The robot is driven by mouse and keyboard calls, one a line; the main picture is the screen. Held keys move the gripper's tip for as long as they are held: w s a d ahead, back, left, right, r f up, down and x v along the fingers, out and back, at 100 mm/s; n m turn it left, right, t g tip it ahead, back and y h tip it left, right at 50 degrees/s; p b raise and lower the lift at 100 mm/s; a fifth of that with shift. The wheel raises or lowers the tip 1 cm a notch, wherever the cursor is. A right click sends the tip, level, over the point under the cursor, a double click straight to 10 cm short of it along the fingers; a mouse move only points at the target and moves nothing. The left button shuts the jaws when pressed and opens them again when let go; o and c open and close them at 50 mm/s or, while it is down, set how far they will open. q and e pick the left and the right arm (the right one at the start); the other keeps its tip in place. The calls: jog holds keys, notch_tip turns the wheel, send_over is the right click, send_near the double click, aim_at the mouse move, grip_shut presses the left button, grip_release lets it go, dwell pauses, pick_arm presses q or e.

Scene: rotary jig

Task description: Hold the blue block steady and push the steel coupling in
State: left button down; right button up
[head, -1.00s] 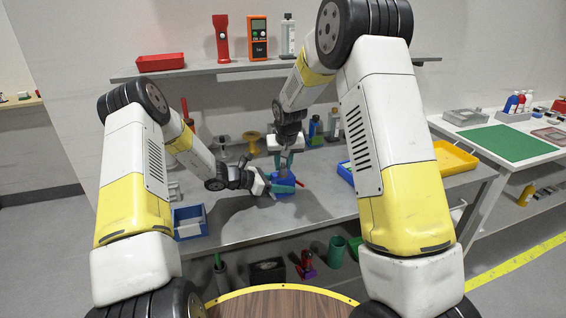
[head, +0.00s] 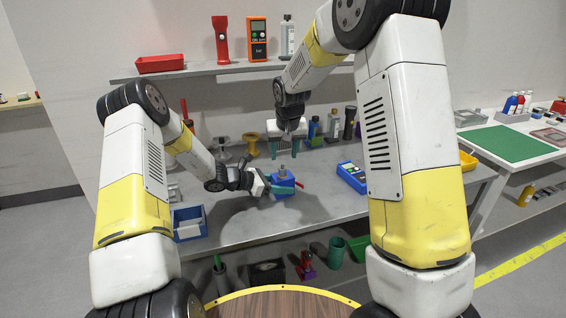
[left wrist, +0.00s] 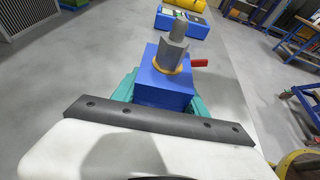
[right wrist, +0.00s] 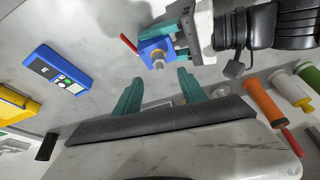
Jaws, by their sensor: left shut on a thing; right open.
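The blue block (head: 283,188) sits on the grey bench, with a red lever on its side. My left gripper (head: 270,185) is shut on the block from the left; its teal fingers flank the block in the left wrist view. The steel coupling (left wrist: 172,50) stands upright in a brass-coloured ring on top of the block; it also shows in the right wrist view (right wrist: 158,63). How deep it sits I cannot tell. My right gripper (head: 284,145) is open and empty, above and behind the block, apart from the coupling; its teal fingers show in the right wrist view (right wrist: 160,95).
A blue meter (head: 352,176) lies on the bench right of the block. A blue bin (head: 188,222) stands at the left front edge. A yellow spool (head: 250,144) and several bottles stand along the back. The bench front between bin and meter is clear.

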jog(key=v, duration=0.5)
pick_arm(q)
jog(key=c, duration=0.5)
grip_release()
pick_arm(e)
jog(key=shift+w, duration=0.1)
